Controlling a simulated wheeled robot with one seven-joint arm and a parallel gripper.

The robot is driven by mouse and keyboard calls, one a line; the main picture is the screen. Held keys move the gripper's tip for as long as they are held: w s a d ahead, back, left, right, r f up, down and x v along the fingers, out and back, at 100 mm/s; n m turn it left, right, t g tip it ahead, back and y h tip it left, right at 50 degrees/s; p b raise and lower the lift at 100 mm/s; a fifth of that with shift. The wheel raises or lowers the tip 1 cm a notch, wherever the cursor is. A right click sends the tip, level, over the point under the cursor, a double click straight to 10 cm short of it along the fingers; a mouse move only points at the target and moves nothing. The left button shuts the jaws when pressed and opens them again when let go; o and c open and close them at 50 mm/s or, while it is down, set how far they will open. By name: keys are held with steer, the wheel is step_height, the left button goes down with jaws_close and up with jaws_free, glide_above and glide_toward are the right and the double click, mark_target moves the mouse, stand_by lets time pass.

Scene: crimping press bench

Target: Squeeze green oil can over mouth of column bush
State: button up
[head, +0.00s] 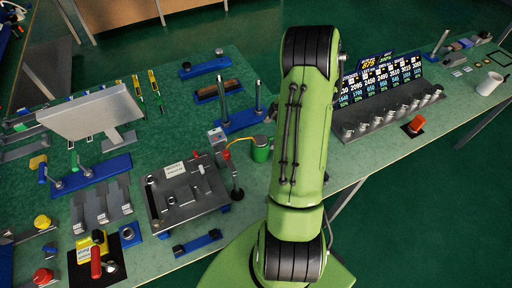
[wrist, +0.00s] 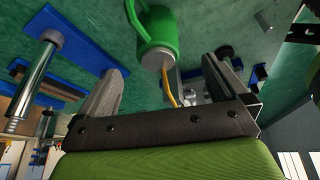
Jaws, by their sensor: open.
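The green oil can (head: 261,150) stands on the green bench top right of the steel die plate, its yellow-orange spout reaching left. It also shows in the wrist view (wrist: 158,32), with its handle at the left and its spout pointing down in the picture. My gripper (wrist: 167,72) is open, and the can appears between and beyond its fingers, not clasped. In the head view my gripper is hidden behind my arm. The steel die plate (head: 183,195) carries small fittings. An upright post (head: 237,188) stands at its right edge. I cannot tell which fitting is the column bush.
Two upright posts on a blue base (head: 242,121) stand behind the can. A price display (head: 380,80) and a rack of cups (head: 390,120) are at right. The bench's front edge runs below the die plate.

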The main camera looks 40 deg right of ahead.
mark_target(259, 147)
steer(key=x, duration=1)
steer(key=shift+w+a+f+b, duration=0.15)
steer(key=shift+w+f+b, duration=0.15)
steer(key=shift+b, duration=0.1)
steer(key=shift+s, duration=0.1)
steer(key=shift+c, duration=0.3)
steer(key=c, duration=1.3)
steer(key=shift+r, duration=0.1)
